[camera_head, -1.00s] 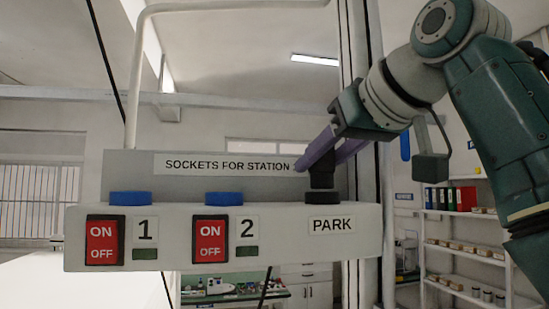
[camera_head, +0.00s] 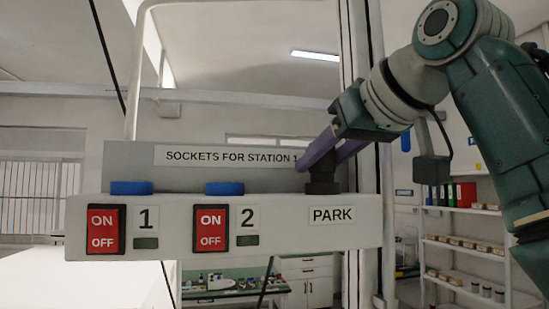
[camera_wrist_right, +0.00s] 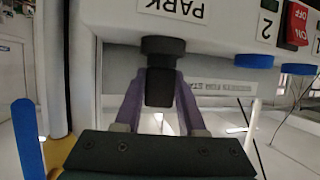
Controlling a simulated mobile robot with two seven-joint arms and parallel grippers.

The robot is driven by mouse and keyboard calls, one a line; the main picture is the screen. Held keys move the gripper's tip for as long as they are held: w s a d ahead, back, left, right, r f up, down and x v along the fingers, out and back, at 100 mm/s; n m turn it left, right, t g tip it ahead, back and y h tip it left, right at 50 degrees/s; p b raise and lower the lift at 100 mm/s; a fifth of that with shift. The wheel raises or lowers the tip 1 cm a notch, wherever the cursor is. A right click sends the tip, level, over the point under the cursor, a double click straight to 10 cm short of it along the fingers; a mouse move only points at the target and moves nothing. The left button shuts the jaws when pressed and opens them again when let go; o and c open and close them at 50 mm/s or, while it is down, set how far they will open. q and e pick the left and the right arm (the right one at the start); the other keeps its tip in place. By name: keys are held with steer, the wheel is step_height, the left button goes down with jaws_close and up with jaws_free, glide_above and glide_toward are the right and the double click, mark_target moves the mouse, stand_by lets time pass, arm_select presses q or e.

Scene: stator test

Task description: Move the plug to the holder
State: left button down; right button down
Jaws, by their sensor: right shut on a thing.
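The black plug (camera_head: 322,182) is upright at the PARK place on the white socket panel (camera_head: 285,237), at its right end. My right gripper (camera_head: 319,158) has purple fingers and is shut on the plug from above. In the right wrist view the plug (camera_wrist_right: 160,88) is between the two fingers, with its end against the dark round holder (camera_wrist_right: 162,45) beside the PARK label. My left gripper is not in view.
Two blue sockets (camera_head: 131,188) and (camera_head: 224,188) stand on the panel top, left of the plug. Red switches (camera_head: 106,229) and (camera_head: 211,229) are on its front. A sign board (camera_head: 130,160) rises behind. Upright posts stand close behind my right gripper.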

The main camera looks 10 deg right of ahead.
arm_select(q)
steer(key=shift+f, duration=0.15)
arm_select(e)
steer(key=shift+f, duration=0.3)
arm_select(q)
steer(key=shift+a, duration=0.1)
arm_select(e)
steer(key=shift+c, duration=2.1)
jaws_free()
